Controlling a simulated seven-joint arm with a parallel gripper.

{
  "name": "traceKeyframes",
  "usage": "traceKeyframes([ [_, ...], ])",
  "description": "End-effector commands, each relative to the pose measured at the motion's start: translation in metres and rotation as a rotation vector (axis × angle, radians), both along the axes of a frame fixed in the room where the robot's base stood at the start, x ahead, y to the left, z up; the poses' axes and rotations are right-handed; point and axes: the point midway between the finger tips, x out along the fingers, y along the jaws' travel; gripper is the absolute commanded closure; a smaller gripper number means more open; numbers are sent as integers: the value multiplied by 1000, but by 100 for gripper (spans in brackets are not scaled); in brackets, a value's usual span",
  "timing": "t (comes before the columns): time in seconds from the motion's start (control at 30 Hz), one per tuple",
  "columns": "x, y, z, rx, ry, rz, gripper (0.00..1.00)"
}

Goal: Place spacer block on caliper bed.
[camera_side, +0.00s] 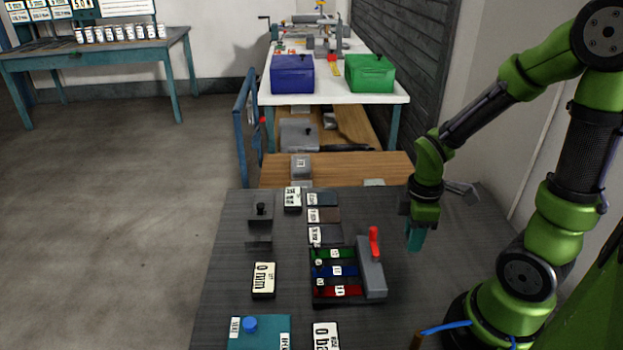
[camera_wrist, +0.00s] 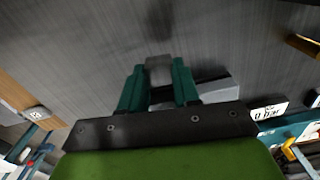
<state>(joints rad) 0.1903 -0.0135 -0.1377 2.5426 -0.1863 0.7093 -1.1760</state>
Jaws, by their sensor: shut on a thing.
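My gripper (camera_side: 415,240) hangs above the right part of the dark table in the side view, to the right of the red-handled fixture. In the wrist view its teal fingers (camera_wrist: 158,80) are closed on a small grey block (camera_wrist: 159,71), which I take to be the spacer block. The block is hard to make out in the side view. I cannot tell for sure which part is the caliper bed. A grey piece with a black knob (camera_side: 261,208) and a lower grey piece (camera_side: 258,245) stand at the table's left, with a gap between them.
A fixture with green, blue and red labelled bars (camera_side: 335,270) and a grey block with a red handle (camera_side: 371,265) stands mid-table. Labelled dark blocks (camera_side: 323,216), a "0 mm" block (camera_side: 264,280) and a teal box with a blue knob (camera_side: 260,332) lie around it.

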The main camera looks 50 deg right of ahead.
Motion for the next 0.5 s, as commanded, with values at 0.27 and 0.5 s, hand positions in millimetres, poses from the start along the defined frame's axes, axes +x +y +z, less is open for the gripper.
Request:
traceKeyframes([
  [0.27,1,0,0,1,1,1,100],
  [0.5,40,-14,-4,0,2,0,100],
])
